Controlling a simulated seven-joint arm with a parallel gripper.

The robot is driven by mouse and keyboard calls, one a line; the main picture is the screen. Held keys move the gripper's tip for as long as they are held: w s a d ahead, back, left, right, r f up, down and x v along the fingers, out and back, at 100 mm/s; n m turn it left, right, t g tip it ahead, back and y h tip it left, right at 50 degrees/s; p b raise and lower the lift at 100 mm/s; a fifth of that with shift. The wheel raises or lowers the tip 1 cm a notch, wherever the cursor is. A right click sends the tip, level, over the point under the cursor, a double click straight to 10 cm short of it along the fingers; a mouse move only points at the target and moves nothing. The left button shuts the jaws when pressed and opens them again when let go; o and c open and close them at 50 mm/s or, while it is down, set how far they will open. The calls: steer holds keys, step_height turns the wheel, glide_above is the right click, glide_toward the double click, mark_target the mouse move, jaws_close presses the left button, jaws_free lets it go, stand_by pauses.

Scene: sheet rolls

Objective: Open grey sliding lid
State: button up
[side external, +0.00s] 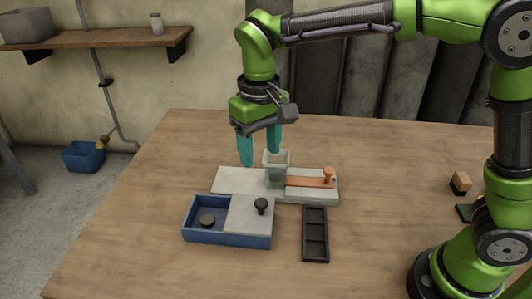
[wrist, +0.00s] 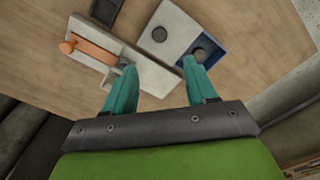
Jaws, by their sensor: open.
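The grey sliding lid (side external: 246,217) with a black knob (side external: 261,206) lies over the right part of a blue box (side external: 230,240). The left part of the box is uncovered, and a dark round piece (side external: 207,220) lies in it. In the wrist view, the lid (wrist: 173,22), its knob (wrist: 159,34) and the dark piece (wrist: 198,54) show at the top. My gripper (side external: 260,157) is open and empty, pointing down above and behind the box, over the grey fixture. Its teal fingers also show in the wrist view (wrist: 160,72), apart from the knob.
A pale grey fixture (side external: 237,182) with an orange slider (side external: 308,181) and an upright, open-topped hopper (side external: 276,157) stands behind the box. A black tray (side external: 315,235) lies to the box's right. The table's front left is clear.

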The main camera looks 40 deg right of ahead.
step_height(320, 180, up, 4)
steer(key=shift+f, duration=0.2)
steer(key=s+d+f+m+t+y, duration=0.1)
steer(key=s+d+m+t, duration=0.3)
steer(key=s+d, duration=1)
steer(key=d+t+y, duration=0.1)
steer(key=t, duration=0.2)
steer(key=shift+s+d, duration=0.2)
steer(key=shift+d, duration=0.15)
